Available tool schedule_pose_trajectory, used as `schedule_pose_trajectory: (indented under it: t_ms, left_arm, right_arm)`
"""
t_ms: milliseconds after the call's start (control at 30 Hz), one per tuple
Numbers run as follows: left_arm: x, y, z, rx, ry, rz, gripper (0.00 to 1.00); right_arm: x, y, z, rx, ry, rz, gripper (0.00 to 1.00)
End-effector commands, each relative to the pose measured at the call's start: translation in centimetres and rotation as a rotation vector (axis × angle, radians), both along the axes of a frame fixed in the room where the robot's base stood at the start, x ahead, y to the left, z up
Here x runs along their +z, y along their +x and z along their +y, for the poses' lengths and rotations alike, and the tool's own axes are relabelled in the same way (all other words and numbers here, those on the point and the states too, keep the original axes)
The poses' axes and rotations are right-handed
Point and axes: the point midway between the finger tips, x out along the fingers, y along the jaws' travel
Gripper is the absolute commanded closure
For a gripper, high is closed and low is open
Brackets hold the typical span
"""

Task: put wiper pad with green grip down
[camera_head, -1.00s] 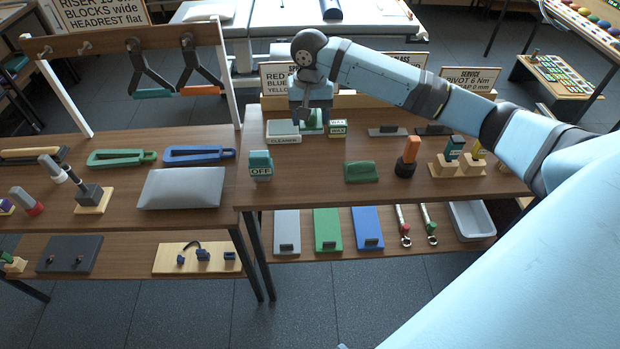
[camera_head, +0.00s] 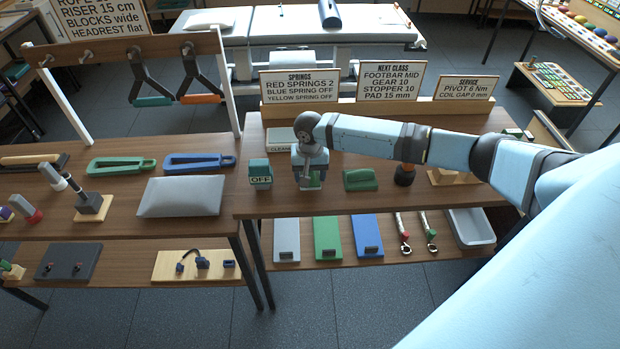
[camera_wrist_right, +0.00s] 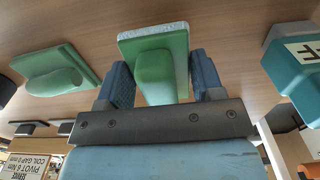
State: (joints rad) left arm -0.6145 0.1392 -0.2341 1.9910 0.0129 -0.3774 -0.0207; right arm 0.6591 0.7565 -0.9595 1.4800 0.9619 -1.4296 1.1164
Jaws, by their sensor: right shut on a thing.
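My right gripper (camera_head: 311,178) is shut on a wiper pad with a green grip, over the front part of the right-hand tabletop. In the right wrist view the jaws (camera_wrist_right: 160,85) clasp the green grip (camera_wrist_right: 158,78) from both sides, and the pad's pale edge (camera_wrist_right: 152,33) faces the wooden top. I cannot tell whether the pad touches the table. In the head view the gripper mostly hides the pad (camera_head: 315,182). A similar green block (camera_head: 361,181) lies on the tabletop to its right. My left gripper is not in view.
A grey cushion (camera_head: 181,192) lies on the left table.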

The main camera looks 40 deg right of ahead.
Motion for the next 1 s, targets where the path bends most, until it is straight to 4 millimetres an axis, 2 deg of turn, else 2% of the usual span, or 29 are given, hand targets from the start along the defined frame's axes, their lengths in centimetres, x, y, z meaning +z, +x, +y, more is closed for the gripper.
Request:
schedule_pose_trajectory:
  t_ms: [33,133,467,500,600,867,1000]
  left_arm:
    - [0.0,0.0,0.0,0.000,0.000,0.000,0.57]
    - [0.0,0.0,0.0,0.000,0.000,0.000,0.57]
    - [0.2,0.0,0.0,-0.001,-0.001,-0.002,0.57]
    - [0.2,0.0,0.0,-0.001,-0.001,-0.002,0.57]
    - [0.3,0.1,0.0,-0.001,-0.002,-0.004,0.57]
    - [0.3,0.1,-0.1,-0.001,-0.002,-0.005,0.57]
    - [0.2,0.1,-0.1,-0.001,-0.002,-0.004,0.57]
  right_arm:
    - [-0.9,-0.1,0.0,-0.001,-0.002,0.003,0.58]
    - [-2.0,0.0,0.0,-0.001,0.000,0.001,0.58]
    - [-2.3,0.0,0.0,0.000,0.000,0.001,0.58]
    - [-2.4,0.0,0.0,0.000,-0.001,0.001,0.37]
    - [-2.4,0.0,0.0,0.000,-0.001,0.001,0.14]
    - [-2.3,0.0,0.0,0.000,-0.001,0.001,0.13]
    - [-1.4,0.0,0.0,0.000,0.000,-0.001,0.13]
